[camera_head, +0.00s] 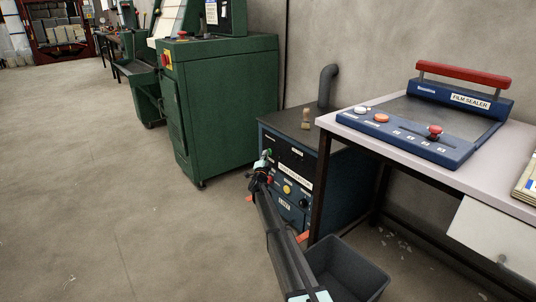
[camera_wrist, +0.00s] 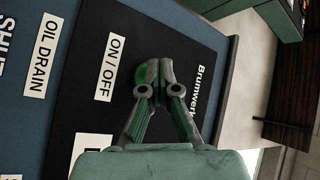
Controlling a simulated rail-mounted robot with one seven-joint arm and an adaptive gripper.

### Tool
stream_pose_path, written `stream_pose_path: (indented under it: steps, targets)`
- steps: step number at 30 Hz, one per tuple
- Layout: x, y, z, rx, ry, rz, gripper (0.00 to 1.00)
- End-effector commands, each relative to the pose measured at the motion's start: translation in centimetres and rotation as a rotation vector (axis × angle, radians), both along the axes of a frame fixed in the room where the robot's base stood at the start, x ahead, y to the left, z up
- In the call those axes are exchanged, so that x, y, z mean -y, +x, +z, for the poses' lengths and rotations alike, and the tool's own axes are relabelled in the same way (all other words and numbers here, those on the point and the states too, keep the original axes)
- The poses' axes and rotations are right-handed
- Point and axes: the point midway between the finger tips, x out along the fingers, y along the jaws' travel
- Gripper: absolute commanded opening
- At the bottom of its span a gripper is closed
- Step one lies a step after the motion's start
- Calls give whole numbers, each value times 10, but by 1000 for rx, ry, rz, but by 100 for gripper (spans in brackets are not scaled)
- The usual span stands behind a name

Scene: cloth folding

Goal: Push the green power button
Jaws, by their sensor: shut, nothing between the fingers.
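The green power button (camera_wrist: 139,76) shows as a green edge on a black panel (camera_wrist: 78,112), beside the "ON / OFF" label (camera_wrist: 110,68). My gripper (camera_wrist: 159,69) is shut and empty, with its fingertips in front of the button and hiding much of it. I cannot tell whether the tips touch it. In the head view my gripper (camera_head: 263,161) is at the upper left of the front of the blue machine (camera_head: 338,185), by the panel's left edge.
The panel also carries a yellow button (camera_head: 287,189) and a dark knob (camera_head: 304,202). A film sealer (camera_head: 440,115) lies on the table (camera_head: 365,131) to the right. A dark bin (camera_head: 365,270) stands below. A green machine (camera_head: 228,105) stands behind, left. Open floor lies left.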

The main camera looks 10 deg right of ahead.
Motion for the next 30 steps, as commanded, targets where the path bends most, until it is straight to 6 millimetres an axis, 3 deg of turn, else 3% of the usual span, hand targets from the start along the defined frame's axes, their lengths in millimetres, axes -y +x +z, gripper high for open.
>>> stream_pose_path:
  steps: [17,30]
  targets:
    - [-8,-5,1,1,0,-1,0]
    - [-41,-22,2,0,0,0,0]
